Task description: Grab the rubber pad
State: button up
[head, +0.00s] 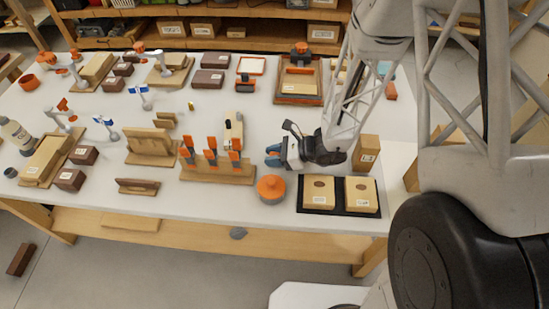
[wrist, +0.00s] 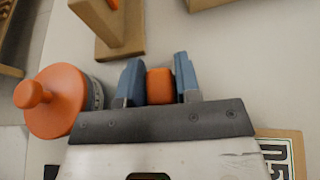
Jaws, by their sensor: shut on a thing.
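A small orange block with rounded edges, which looks like the rubber pad (wrist: 160,86), sits between the blue fingers of my gripper (wrist: 158,72) in the wrist view. The fingers are shut on its two sides. In the head view my gripper (head: 273,154) is over the right half of the white table, just behind a round orange-topped object. I cannot tell whether the pad touches the table.
The orange-topped round object (head: 271,189) is close by; it also shows in the wrist view (wrist: 52,102). A wooden rack with orange clamps (head: 215,175) stands to the left. A black tray (head: 338,212) with two boxes lies front right. A wooden box (head: 367,153) stands right.

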aim_at(273, 154)
jog(key=shift+r, duration=0.1)
jog(key=shift+r, duration=4.9)
